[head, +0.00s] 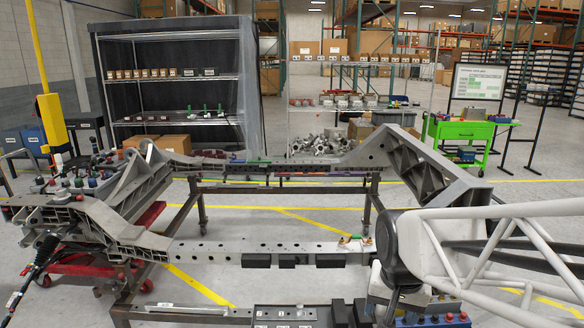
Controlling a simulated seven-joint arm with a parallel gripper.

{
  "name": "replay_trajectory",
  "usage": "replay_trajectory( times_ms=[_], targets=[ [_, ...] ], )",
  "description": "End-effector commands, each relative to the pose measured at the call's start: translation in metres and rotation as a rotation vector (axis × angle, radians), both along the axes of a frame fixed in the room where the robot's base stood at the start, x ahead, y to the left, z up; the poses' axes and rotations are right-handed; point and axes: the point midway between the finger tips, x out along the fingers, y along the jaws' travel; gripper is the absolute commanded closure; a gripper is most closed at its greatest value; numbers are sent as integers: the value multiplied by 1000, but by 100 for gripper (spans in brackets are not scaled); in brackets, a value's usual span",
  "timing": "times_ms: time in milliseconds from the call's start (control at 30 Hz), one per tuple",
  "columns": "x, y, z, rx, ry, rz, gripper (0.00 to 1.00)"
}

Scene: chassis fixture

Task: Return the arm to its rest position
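The white tubular truss at the right, with a dark round joint at its left end, appears to be my arm. It reaches in from the right edge over the near right part of the chassis fixture. I cannot make out my gripper or its fingertips in this view. The chassis frame (215,250) is a grey metal structure with long rails and angled end brackets. Small parts with green and red ends (355,241) lie on the near rail, just left of the dark joint.
A dark tray with parts (285,316) and blue and red knobs (435,320) are at the near edge. A red cart (95,264) stands under the left end. Shelving (180,80) and a green cart (462,130) stand behind. The floor inside the frame looks clear.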

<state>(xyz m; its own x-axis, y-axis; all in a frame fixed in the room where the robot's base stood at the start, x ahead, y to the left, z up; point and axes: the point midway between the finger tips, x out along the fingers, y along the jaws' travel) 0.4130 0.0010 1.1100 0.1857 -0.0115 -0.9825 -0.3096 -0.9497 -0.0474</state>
Motion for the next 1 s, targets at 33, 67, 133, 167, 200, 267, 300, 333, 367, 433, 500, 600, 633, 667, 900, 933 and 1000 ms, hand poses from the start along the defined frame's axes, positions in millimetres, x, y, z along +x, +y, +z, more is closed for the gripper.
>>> replay_trajectory(
  times_ms=[33,67,133,167,200,267,300,333,367,433,500,600,633,667,900,933,1000],
  targets=[
    [-11,-1,6,-5,-10,27,31],
    [-17,-1,8,-8,-11,46,31],
    [-32,-2,13,-17,-17,89,31],
    [-38,-3,15,-21,-21,107,31],
    [-46,-3,17,-26,-23,133,31],
    [-58,-4,21,-33,-28,167,31],
    [-64,-4,23,-38,-32,189,31],
    [-69,-4,23,-42,-32,203,31],
    [-74,-5,24,-45,-34,218,31],
    [-83,-5,26,-51,-37,246,31],
    [-90,-5,28,-56,-41,268,31],
    [-95,-5,28,-59,-41,286,31],
    [-96,-5,28,-60,-41,290,31],
    [-97,-5,28,-61,-42,292,31],
    [-97,-5,28,-61,-41,294,31],
    [-97,-5,28,-61,-41,294,31],
    [-97,-5,28,-61,-41,294,31]
  ],
)
